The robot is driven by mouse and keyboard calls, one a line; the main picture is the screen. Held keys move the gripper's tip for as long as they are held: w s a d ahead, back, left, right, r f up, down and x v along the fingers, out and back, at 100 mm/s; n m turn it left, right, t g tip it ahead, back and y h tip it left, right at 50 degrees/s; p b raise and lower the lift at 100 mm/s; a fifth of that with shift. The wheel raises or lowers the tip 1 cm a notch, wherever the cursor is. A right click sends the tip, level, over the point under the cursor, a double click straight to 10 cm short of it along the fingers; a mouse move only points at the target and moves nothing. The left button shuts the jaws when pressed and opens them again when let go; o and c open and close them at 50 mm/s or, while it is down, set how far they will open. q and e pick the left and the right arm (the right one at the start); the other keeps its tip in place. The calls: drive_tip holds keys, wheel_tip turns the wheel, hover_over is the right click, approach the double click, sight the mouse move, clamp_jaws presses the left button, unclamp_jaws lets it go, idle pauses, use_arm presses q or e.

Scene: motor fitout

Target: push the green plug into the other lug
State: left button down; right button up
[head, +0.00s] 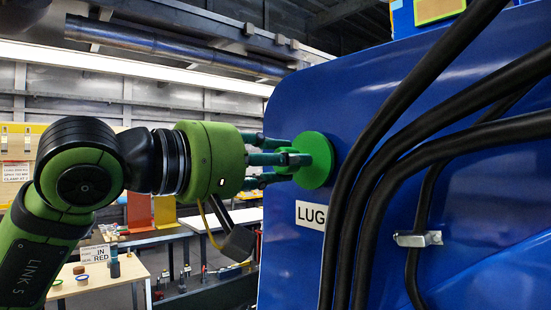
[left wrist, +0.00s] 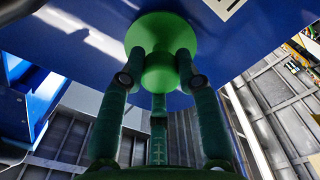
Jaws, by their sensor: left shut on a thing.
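The green plug (head: 318,160) has a wide round disc and a narrower stub. My left gripper (head: 290,159) is shut on the stub, with its fingers around it. In the left wrist view, the plug's disc (left wrist: 150,35) lies at or very near the blue motor housing, and my left gripper (left wrist: 158,75) holds the stub from below in the picture. The blue motor housing (head: 410,75) fills the right of the head view. A white label reading LUG (head: 311,215) sits just below the disc. The lug's opening is hidden behind the disc. My right gripper is not in view.
Thick black cables (head: 390,140) run down the housing close to the right of the plug. A metal clamp (head: 418,239) holds one cable. Work tables with tools (head: 105,272) stand in the left background. The space left of the housing holds my left arm.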

use_arm(q)
drive_tip(key=shift+w+d, duration=0.4)
drive_tip(key=shift+d, duration=0.2)
drive_tip(key=c, duration=0.8)
unclamp_jaws()
drive_tip(key=shift+a, duration=0.1)
drive_tip(key=v, duration=1.2)
